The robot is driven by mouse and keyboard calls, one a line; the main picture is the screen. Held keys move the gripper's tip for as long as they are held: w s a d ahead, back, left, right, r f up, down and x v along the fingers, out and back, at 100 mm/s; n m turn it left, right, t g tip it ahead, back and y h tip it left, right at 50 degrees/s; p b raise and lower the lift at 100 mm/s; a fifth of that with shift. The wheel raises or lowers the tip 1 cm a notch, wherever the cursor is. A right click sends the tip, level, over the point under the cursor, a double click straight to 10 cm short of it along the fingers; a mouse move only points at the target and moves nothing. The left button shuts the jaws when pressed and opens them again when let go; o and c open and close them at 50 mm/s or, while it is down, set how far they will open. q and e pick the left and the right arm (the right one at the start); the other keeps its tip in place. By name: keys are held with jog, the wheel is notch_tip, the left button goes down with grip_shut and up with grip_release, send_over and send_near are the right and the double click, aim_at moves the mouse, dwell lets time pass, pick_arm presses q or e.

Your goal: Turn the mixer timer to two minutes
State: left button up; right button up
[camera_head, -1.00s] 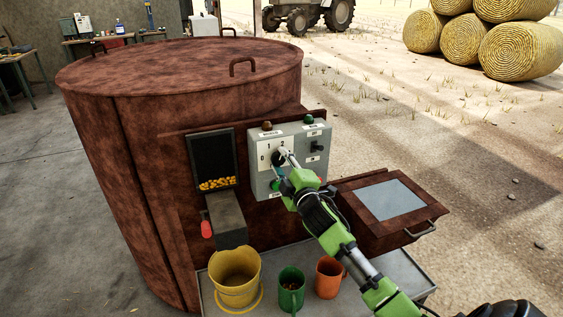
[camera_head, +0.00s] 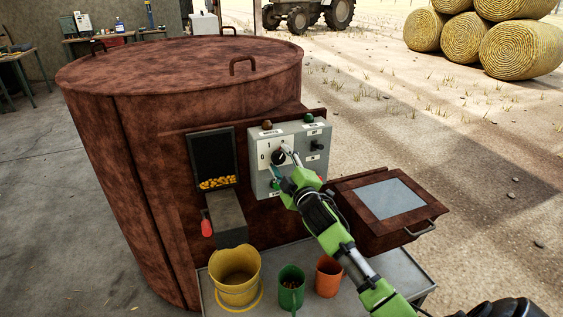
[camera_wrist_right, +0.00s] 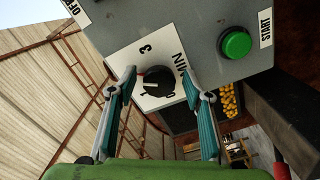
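The timer knob (camera_wrist_right: 158,80) is black and round, on a white dial plate (camera_wrist_right: 124,60) marked with numbers and MIN. In the head view, the plate (camera_head: 264,157) is on the grey control box (camera_head: 262,186) on the rusty mixer (camera_head: 110,130). My right gripper (camera_wrist_right: 159,72) is open, with one finger on each side of the knob; I cannot tell if they touch it. It also shows at the dial in the head view (camera_head: 282,161). A finger hides part of the dial. I cannot tell the knob's exact setting. My left gripper is not in view.
The green START button (camera_wrist_right: 236,43) is beside the dial plate. A second black knob (camera_head: 317,145) is on the box's right side. A yellow bucket (camera_head: 236,277), a green mug (camera_head: 291,290) and an orange mug (camera_head: 328,277) stand on the metal table below.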

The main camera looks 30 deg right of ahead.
jog(key=v, duration=1.2)
jog(key=shift+d, duration=0.1)
dwell(0.4)
